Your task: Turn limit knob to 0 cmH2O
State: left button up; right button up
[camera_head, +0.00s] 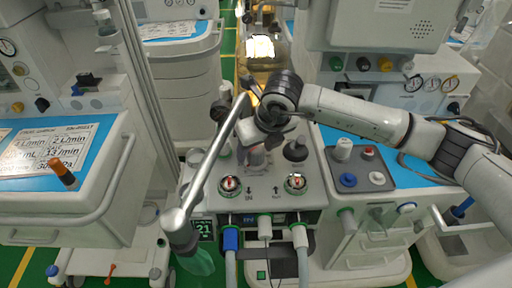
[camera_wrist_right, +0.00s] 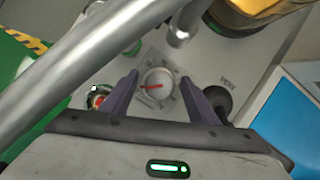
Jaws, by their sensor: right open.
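The limit knob (camera_wrist_right: 157,83) is a round grey knob with a red pointer, set on a pale panel with a printed scale around it. In the right wrist view its pointer lies toward the left; the scale figures are too small to read. My right gripper (camera_wrist_right: 159,80) is open, its two dark fingers on either side of the knob with gaps showing; I cannot tell how far above the panel the fingertips are. In the head view my right gripper (camera_head: 258,143) is over the panel and largely hides the knob. My left gripper is not in view.
A silver tube (camera_head: 211,155) with a green bag (camera_head: 196,262) crosses left of the gripper. A black part (camera_head: 295,150) stands close on the right. Two clear-domed valves (camera_head: 230,185) (camera_head: 295,183) sit in front. A blue-topped surface (camera_head: 348,205) lies to the right.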

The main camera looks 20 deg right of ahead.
jog(key=c, duration=1)
jog(key=shift+f+b, duration=0.1)
jog(key=shift+b, duration=0.35)
jog(key=shift+c, duration=0.2)
jog(key=shift+n+y+b, duration=0.3)
jog(key=shift+n+b, duration=0.15)
jog(key=shift+n, duration=0.25)
jog(key=o, duration=1)
jog(key=shift+o, duration=0.2)
jog(key=v, duration=1)
jog(key=shift+r+b, duration=0.4)
jog(key=shift+f, duration=0.1)
